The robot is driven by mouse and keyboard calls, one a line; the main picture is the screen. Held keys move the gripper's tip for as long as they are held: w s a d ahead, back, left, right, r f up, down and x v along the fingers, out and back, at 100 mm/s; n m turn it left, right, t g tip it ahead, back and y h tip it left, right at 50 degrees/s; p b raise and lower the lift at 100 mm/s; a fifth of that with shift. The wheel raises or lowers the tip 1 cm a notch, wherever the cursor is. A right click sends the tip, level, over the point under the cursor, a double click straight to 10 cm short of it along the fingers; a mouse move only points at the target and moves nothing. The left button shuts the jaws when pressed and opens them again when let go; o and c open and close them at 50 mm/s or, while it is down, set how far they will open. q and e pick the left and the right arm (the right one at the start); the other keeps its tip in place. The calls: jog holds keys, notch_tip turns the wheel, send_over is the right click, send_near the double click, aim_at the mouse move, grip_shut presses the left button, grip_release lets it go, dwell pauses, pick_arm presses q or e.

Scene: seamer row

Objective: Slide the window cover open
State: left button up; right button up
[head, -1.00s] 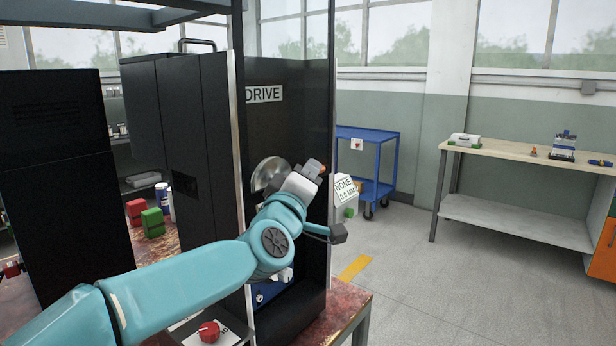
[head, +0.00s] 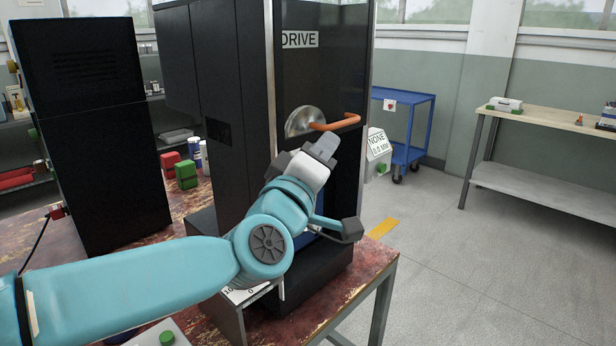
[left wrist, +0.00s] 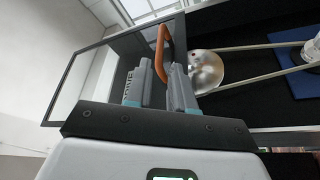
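The window cover (head: 340,75) is a dark, see-through panel on the front of the tall black machine marked DRIVE. An orange bar handle (head: 338,123) stands out from it, in front of a silver disc (head: 304,121). My left gripper (head: 325,147) is just below and in front of the handle in the head view. In the left wrist view, its two grey fingers (left wrist: 160,90) are apart, and the orange handle (left wrist: 163,50) runs into the line of the gap between them. The gripper does not grip it; whether it touches is unclear. My right gripper is not in view.
A grey box labelled NONE 0.0 MM (head: 378,152) sits right of the machine. A blue cart (head: 408,127) and a workbench (head: 560,129) stand behind on open floor. Red and green blocks (head: 186,174) and a black cabinet (head: 85,130) are on the left of the table.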

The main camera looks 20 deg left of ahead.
pick_arm(q)
jog(key=v, duration=0.6)
jog(key=w+d+f+m+g+h, duration=0.1)
jog(key=w+d+f+m+g, duration=0.15)
jog(key=f, duration=0.75)
jog(key=w+d+f+m+g+h, duration=0.1)
jog(key=w+f+m+g, duration=0.15)
jog(key=f, duration=0.75)
notch_tip(320, 180, down, 20)
jog(key=s+d+m+g, duration=0.1)
jog(key=s+m+g, duration=0.15)
jog(key=g, duration=0.25)
jog(key=s+d+f+m+g+h, duration=0.25)
jog(key=s+f+g, duration=0.75)
jog(key=s+f, duration=1.4)
notch_tip(320, 180, up, 16)
jog(key=w+p, duration=0.1)
jog(key=p, duration=1.4)
jog(key=shift+d+r+p, duration=0.15)
jog(key=shift+p, duration=0.25)
